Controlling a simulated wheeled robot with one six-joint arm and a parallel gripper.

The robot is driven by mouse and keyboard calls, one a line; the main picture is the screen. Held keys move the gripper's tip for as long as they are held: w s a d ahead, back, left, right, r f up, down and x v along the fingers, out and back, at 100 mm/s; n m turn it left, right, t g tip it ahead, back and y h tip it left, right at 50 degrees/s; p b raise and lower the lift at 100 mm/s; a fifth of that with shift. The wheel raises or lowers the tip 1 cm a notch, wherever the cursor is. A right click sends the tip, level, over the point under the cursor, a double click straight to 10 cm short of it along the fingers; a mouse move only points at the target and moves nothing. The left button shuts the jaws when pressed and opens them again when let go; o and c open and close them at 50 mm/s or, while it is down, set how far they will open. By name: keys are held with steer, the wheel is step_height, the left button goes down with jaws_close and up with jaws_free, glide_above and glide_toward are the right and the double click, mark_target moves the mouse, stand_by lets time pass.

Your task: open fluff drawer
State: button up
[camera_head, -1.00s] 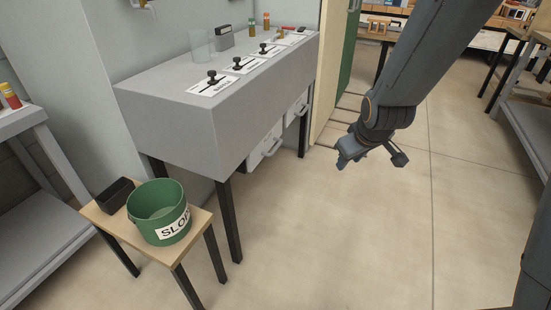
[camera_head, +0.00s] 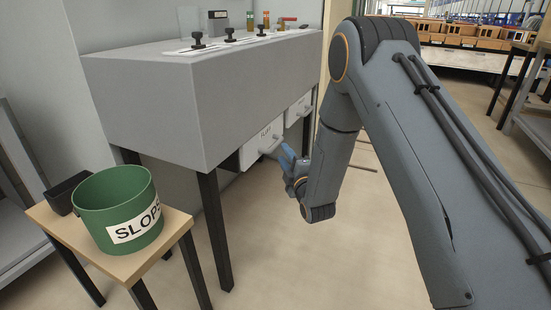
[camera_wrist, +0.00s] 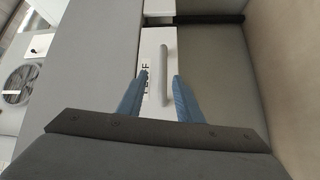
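The fluff drawer (camera_head: 258,146) is a white drawer front with dark lettering and a grey bar handle (camera_head: 271,143), set under the grey bench. It looks shut or nearly so; I cannot tell which. In the wrist view the drawer front (camera_wrist: 153,45) lies ahead, with its handle (camera_wrist: 164,72) upright in the picture. My gripper (camera_head: 288,158) is beside the handle in the head view. In the wrist view its two blue fingers (camera_wrist: 155,85) are spread apart, with the handle's near end between their tips. I cannot tell whether they touch it.
A second white drawer (camera_head: 299,109) is farther along the grey bench (camera_head: 190,100). A green bucket marked SLOPS (camera_head: 112,215) and a dark box (camera_head: 64,192) stand on a small wooden table (camera_head: 135,266). Bench legs (camera_head: 215,230) stand near the drawer. Floor in front is open.

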mark_target(275, 146)
steer(key=shift+n+y, duration=0.3)
steer(key=shift+n, duration=0.1)
steer(key=shift+a+f+b+x, duration=0.1)
steer(key=shift+b+x, duration=0.4)
steer(key=shift+x, duration=0.85)
steer(key=shift+a+f+b+x, duration=0.15)
steer(key=shift+b+x, duration=0.4)
steer(key=shift+x, duration=0.8)
steer(key=shift+a+f+b+x, duration=0.1)
steer(key=shift+b+x, duration=0.4)
steer(key=shift+x, duration=0.85)
steer(key=shift+s, duration=0.1)
jaws_close()
